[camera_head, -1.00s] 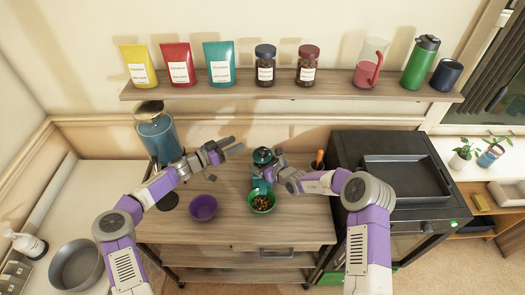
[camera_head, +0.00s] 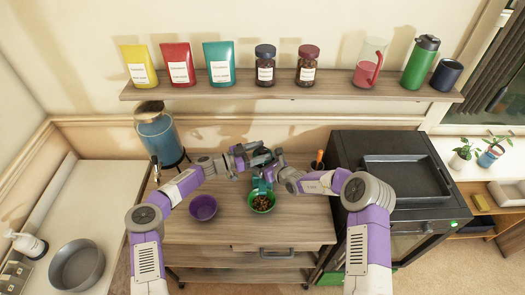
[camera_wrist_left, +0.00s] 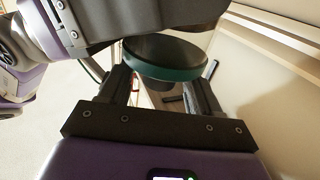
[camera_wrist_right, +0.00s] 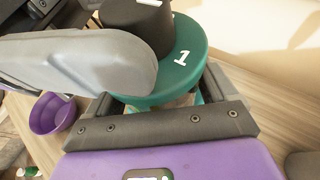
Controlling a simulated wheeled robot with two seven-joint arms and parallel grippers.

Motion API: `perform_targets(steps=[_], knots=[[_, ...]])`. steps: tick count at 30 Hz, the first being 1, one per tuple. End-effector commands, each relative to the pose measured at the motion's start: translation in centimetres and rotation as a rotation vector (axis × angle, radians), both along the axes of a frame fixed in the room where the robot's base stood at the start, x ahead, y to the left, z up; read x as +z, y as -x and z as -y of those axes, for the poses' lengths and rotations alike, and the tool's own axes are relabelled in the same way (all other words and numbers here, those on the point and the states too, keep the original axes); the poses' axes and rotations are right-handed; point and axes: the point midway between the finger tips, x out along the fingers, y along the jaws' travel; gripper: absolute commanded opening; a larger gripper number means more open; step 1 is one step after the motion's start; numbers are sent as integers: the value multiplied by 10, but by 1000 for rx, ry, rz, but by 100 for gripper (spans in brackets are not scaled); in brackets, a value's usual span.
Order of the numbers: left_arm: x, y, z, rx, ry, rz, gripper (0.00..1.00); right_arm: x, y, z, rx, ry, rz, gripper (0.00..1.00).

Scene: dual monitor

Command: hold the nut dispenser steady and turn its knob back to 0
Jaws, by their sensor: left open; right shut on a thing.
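The nut dispenser (camera_head: 261,184) stands on the wooden cabinet top, above a green bowl of nuts (camera_head: 262,203). In the right wrist view, its teal lid (camera_wrist_right: 190,62) bears a white "1", and its dark knob (camera_wrist_right: 140,24) carries a white mark. My right gripper (camera_head: 279,163) is shut on the dispenser's body below the lid. My left gripper (camera_head: 258,153) is open at the dispenser's top. A grey part of my left arm partly covers the knob in the right wrist view.
A purple bowl (camera_head: 203,207) sits left of the green bowl. A blue dispenser on a stand (camera_head: 157,136) is at the back left. A black oven (camera_head: 392,150) borders the right side. A shelf (camera_head: 290,90) with pouches and jars runs above.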

Motion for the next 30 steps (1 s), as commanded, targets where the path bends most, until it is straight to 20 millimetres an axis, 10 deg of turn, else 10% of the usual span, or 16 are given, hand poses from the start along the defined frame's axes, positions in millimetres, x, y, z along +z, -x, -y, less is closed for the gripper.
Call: perform_targets(steps=[13, 23, 30], knots=[[0, -5, 11, 1, 0, -1, 63, 0, 0, 0, 0, 0, 0, 14], [0, -4, 11, 1, 0, 0, 13, 0, 0, 0, 0, 0, 0, 14], [-1, -4, 11, 46, 6, -4, 13, 0, 0, 0, 0, 0, 0, 14]])
